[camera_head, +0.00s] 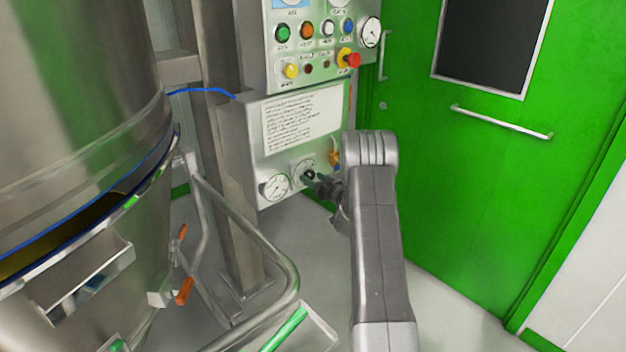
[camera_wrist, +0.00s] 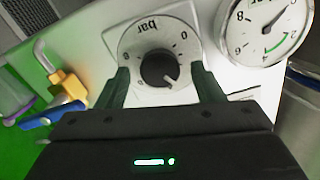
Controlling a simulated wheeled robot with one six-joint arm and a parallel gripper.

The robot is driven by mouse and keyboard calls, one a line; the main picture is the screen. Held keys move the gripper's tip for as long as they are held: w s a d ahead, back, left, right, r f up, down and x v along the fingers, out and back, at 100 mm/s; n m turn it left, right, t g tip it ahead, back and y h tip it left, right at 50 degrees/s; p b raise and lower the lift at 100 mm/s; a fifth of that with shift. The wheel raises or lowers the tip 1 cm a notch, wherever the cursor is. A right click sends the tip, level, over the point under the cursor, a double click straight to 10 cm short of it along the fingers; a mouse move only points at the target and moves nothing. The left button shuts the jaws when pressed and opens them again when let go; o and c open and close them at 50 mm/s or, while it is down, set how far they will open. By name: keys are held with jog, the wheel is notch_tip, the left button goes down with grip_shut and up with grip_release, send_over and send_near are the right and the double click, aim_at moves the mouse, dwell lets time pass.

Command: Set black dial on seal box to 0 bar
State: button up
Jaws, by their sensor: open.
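The black dial (camera_wrist: 158,68) sits on a round white scale plate marked "bar", which appears upside down in the wrist view. Its light pointer mark points to the lower right of the plate. Numbers show at the plate's right side but are partly too small to read surely. The seal box (camera_head: 262,150) is the lower grey box in the head view, with the dial (camera_head: 309,174) low on its front. My gripper (camera_wrist: 160,72) is open, with one dark finger on each side of the dial. Gaps show between fingers and dial. In the head view my gripper (camera_head: 318,182) partly covers the dial.
A round pressure gauge (camera_wrist: 265,30) is beside the dial. A yellow valve (camera_wrist: 66,88) with a blue part is on the other side. Above is a button panel (camera_head: 310,45). A large steel vessel (camera_head: 80,120) with a tubular frame (camera_head: 285,275) stands left; a green door (camera_head: 480,180) is right.

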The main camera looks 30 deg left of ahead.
jog(key=shift+w+a, duration=0.2)
jog(key=shift+a, duration=0.35)
jog(key=c, duration=1)
jog(key=shift+o, duration=0.2)
jog(key=shift+f+b, duration=0.1)
jog(key=shift+b, duration=0.4)
